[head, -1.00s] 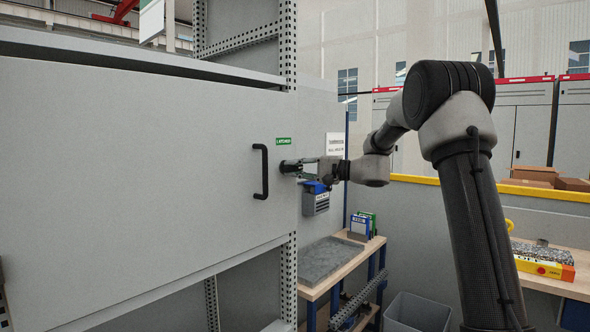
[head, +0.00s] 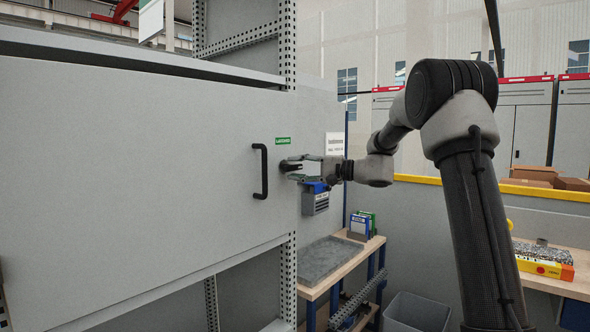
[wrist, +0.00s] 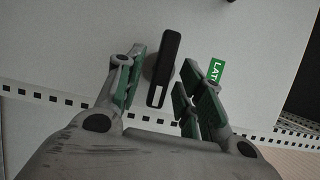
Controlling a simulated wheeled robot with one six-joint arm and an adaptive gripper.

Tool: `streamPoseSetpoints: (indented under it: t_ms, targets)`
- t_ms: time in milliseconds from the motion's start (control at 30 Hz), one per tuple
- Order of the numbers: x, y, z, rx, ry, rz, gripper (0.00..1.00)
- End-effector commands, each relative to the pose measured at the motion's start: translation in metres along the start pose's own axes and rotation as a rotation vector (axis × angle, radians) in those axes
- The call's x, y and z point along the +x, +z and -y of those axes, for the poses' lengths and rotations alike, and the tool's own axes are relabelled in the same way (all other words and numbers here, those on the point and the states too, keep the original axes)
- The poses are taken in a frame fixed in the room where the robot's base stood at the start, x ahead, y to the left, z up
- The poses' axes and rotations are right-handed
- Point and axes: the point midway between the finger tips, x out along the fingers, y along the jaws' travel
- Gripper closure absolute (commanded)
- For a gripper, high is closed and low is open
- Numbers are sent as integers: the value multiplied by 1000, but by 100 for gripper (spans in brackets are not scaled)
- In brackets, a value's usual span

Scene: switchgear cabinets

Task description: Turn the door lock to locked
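The door lock is a black bar-shaped knob on a round grey base on the grey cabinet door (head: 140,170). In the head view the lock (head: 290,166) is small and partly covered by the fingers. In the wrist view the lock (wrist: 165,62) stands near upright, slightly tilted, with a white mark near its lower end. My gripper (head: 298,168) is at the lock, fingers open. In the wrist view the fingers of my gripper (wrist: 163,72) are on either side of the bar, with gaps visible on both sides.
A black door handle (head: 260,171) is just left of the lock. A green label (head: 283,141) is above it, reading "LAT..." in the wrist view. A blue-and-grey box (head: 315,198) hangs below my gripper. A workbench (head: 340,262) stands below right.

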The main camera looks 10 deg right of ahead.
Motion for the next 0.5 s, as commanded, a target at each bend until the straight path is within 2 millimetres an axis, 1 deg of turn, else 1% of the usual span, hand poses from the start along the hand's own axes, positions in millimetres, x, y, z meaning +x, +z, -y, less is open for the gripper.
streamPoseSetpoints:
  t_ms: [300, 400, 500]
  targets:
    - [-70, -1, 0, 1, 0, -4, 62]
    - [-88, -1, 0, 1, 0, -3, 62]
    - [-101, -1, 0, 1, 0, -3, 62]
